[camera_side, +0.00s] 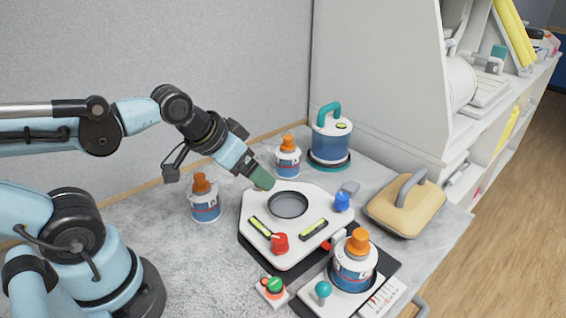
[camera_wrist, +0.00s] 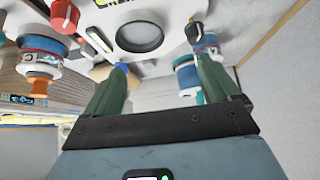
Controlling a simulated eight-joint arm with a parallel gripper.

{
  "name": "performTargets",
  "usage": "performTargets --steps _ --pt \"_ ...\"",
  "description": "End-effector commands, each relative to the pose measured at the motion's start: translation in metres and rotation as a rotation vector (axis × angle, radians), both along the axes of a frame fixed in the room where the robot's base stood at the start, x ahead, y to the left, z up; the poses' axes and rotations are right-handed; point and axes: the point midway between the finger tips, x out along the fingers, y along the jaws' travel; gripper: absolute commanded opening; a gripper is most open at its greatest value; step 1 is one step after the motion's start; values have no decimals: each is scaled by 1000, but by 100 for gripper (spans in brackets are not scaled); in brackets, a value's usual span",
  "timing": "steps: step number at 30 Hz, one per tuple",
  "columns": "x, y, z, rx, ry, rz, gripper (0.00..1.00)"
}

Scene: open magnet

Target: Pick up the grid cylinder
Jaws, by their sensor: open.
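No cylinder in view shows a grid I can make out. The largest upright cylinder is a white and blue canister (camera_side: 331,138) with a teal handle, on a dark teal base at the back. What looks like it shows between my fingers in the wrist view (camera_wrist: 188,78). My gripper (camera_side: 262,178) is open and empty, with its green fingers (camera_wrist: 158,60) apart. In the side view it is at the back left edge of a white plate device (camera_side: 286,240), left of the canister and apart from it. In that view one finger hides most of the other.
Orange-capped bottles stand left of my gripper (camera_side: 206,203), behind it (camera_side: 287,160) and at front right (camera_side: 354,263). The device has a round recess (camera_side: 288,205), a red knob (camera_side: 279,243) and a blue knob (camera_side: 341,202). A tan handled case (camera_side: 405,206) lies right. Shelving stands behind.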

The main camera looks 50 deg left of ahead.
Motion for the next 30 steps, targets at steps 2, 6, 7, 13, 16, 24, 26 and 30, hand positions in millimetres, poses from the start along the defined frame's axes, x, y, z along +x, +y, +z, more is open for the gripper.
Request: performTargets --steps 2,6,7,13,16,24,26,30 --pt "0 0 0 0 0 0 99" --pt "0 0 0 0 0 0 99" --pt "0 0 0 0 0 0 99" --pt "4 1 2 -6 12 -10 99" --pt "14 2 4 -24 38 -43 99" --pt "62 8 10 -122 86 -226 99" --pt "74 11 11 -147 81 -274 99" --pt "103 23 9 -202 41 -389 99"
